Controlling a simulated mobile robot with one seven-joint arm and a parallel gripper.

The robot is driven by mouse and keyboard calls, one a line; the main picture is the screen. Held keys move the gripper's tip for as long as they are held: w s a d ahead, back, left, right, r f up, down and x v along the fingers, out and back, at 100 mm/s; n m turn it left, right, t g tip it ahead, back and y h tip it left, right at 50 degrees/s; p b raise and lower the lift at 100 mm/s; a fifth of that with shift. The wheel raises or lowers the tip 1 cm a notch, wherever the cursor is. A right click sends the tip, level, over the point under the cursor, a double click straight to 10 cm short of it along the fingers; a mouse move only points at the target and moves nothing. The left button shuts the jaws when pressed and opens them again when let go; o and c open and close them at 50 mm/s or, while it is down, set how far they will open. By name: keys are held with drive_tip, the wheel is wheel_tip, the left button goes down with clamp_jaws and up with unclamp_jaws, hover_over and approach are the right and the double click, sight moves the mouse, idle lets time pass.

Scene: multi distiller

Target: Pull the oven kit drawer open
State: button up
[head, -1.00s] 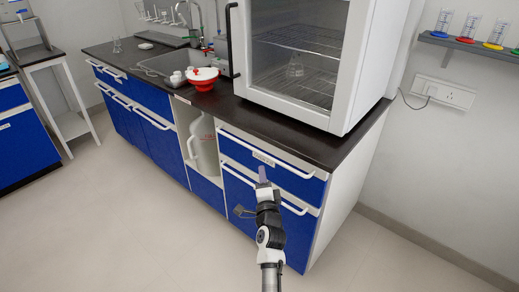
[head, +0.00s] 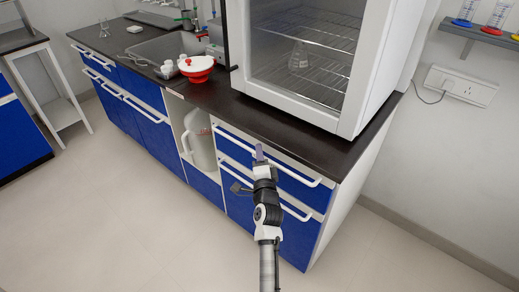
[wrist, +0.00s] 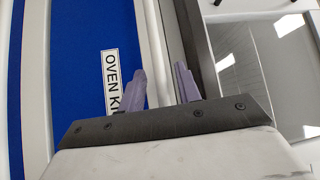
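The oven kit drawer (head: 290,181) is the top blue drawer under the glass-door oven and looks shut. Its long white handle (head: 301,174) runs along the upper part of its front. In the wrist view, the label reading "OVEN KI" (wrist: 111,78) is partly hidden behind my gripper. My gripper (head: 259,153) is in front of this drawer at handle height. In the wrist view, its two purple fingers (wrist: 162,75) are apart, with the white handle bar (wrist: 152,50) running between them in the picture. I cannot tell whether they touch it.
The oven (head: 300,55), with a flask inside, stands on the dark worktop (head: 262,122) above the drawer. A second blue drawer (head: 295,236) with a white handle is below. A jug (head: 201,143) stands in the open bay to the left. The floor in front is clear.

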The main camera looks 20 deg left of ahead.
drive_tip(key=shift+r, duration=0.1)
clamp_jaws()
idle(0.5)
